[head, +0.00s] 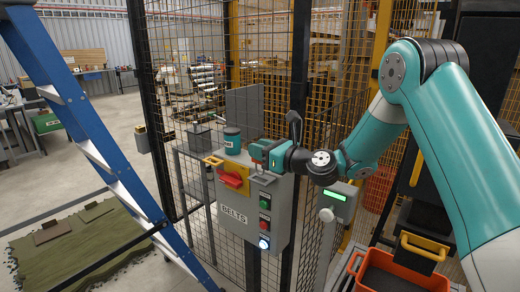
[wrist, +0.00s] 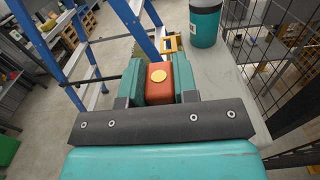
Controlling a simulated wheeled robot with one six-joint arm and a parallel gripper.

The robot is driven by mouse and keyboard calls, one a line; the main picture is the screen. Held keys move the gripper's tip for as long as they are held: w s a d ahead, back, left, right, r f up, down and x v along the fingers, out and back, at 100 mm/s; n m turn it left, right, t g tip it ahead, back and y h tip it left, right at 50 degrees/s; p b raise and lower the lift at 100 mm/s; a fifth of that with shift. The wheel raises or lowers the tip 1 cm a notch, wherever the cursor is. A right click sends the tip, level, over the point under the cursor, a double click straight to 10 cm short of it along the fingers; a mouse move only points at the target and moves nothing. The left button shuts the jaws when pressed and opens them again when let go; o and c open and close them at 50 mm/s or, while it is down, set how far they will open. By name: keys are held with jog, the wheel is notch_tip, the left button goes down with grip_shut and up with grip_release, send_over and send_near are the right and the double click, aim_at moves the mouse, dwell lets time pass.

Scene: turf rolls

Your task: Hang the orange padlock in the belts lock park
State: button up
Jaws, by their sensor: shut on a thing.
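The orange padlock (wrist: 183,78), with a round yellow spot on its face, is between the teal fingers of my gripper (wrist: 160,82) in the wrist view. My gripper is shut on it; the shackle is hardly visible. In the head view my gripper (head: 259,153) is over the top right of the grey box labelled BELTS (head: 234,222). A yellow bracket (head: 213,160) sticks out at the box's upper left, beside a red handle (head: 232,179). The bracket also shows beyond the padlock in the wrist view (wrist: 169,45), apart from it. I cannot tell whether this bracket is the lock park.
A teal cup (head: 232,141) stands on the box top, close to my gripper. Mesh fencing (head: 180,80) rises behind. A blue ladder (head: 85,130) stands at left. An orange crate (head: 397,275) is at lower right, and a panel with a green screen (head: 334,196) is right of the box.

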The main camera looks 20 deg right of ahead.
aim_at(260, 166)
jog(key=shift+f, duration=0.2)
dwell(0.5)
jog(key=shift+f, duration=0.3)
jog(key=shift+f+b, duration=1.7)
jog(key=shift+f, duration=0.4)
jog(key=o, duration=1.1)
jog(key=shift+c, duration=0.2)
jog(key=b+v, duration=1)
jog(key=v, duration=0.7)
jog(key=shift+s+b, duration=0.2)
jog(key=shift+b, duration=0.15)
jog(key=shift+r, duration=0.1)
